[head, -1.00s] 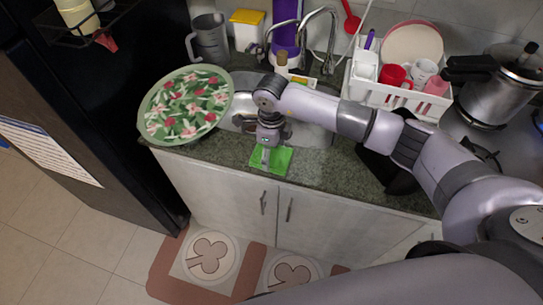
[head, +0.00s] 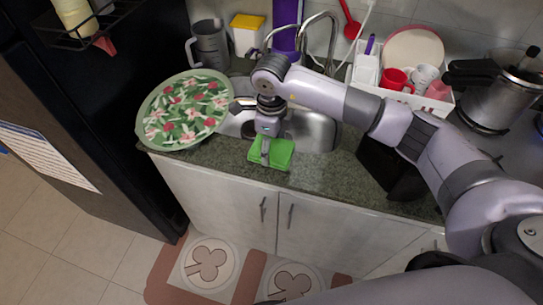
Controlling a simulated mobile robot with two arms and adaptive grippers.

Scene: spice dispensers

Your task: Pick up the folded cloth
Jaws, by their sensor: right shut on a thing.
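The green folded cloth (head: 282,154) is at the front of the counter, before the sink. My right gripper (head: 265,157) comes down over it from above and is shut on it. The fingers cover part of the cloth's left half. The cloth looks roughly level; whether its underside is clear of the counter is hard to tell. My left gripper is not in view.
The steel sink (head: 313,130) lies just behind the cloth. A green floral tray (head: 150,105) stands to the left on the counter (head: 330,170). A white dish rack (head: 368,70) with cups and a pressure cooker (head: 495,88) are at the right.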

